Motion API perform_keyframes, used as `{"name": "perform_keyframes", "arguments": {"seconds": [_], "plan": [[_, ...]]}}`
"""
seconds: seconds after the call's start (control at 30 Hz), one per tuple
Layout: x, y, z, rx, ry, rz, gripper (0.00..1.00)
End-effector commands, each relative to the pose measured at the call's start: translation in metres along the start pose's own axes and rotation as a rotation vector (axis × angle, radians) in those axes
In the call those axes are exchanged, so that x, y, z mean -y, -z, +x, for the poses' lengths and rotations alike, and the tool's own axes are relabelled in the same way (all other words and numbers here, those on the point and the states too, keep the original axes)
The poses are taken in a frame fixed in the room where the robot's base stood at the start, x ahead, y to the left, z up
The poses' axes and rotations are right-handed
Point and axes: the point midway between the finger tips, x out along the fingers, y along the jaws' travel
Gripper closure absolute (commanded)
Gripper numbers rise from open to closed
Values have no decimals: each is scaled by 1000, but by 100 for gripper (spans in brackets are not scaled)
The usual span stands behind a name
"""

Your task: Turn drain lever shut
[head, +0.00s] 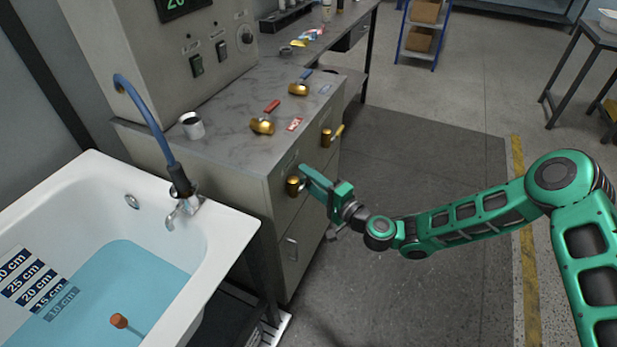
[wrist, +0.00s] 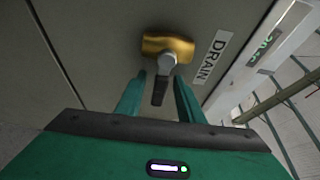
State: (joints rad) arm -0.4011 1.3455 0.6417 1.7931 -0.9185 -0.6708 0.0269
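The drain valve is a brass body (wrist: 168,46) with a grey hub, on a grey cabinet face beside a white "DRAIN" label (wrist: 212,57). Its short dark lever (wrist: 159,90) points down in the wrist view. In the head view the brass valve (head: 293,186) sits on the cabinet's front near the tub. My gripper (head: 308,176) is right at it. In the wrist view the two fingers of my gripper (wrist: 158,98) are apart, one on each side of the lever, with a gap showing on both sides. In the head view the lever is hidden by the fingers.
The white tub (head: 232,232) holds blue water and an orange plug-like float (head: 119,320). A blue hose (head: 148,118) runs to its tap. The floor right of the cabinet is clear.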

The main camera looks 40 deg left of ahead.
Motion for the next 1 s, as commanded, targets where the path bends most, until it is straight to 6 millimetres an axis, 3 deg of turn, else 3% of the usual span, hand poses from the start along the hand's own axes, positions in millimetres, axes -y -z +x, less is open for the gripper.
{"name": "perform_keyframes", "arguments": {"seconds": [0.27, 0.7, 1.0], "plan": [[0, 1, -7, -1, -1, 1, 66], [-1, -1, -81, 0, -2, 4, 66], [-1, -2, -107, 1, 0, 3, 66]]}}
